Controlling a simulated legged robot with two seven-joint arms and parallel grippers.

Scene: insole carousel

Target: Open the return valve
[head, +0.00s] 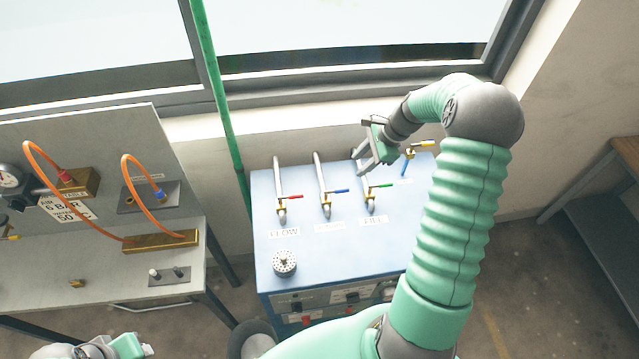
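A blue cabinet (335,258) carries several upright pipes with lever valves. The left valve has a red lever (290,197) above a label reading FLOW. The middle valve has a blue lever (336,191); its label (329,227) is too faint to read. The third has a green lever (380,186) above a label reading FILL. My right gripper (362,160) looks open and empty, above and behind the green-lever valve. My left gripper (140,347) is partly cut off at the bottom left; its fingers are unclear.
A grey bench (60,275) with a back panel, orange hoses (45,155) and a gauge stands at the left. A round perforated cap (284,262) sits on the cabinet's front left. A green pole (220,95) rises behind. A shelf unit (610,215) stands at the right.

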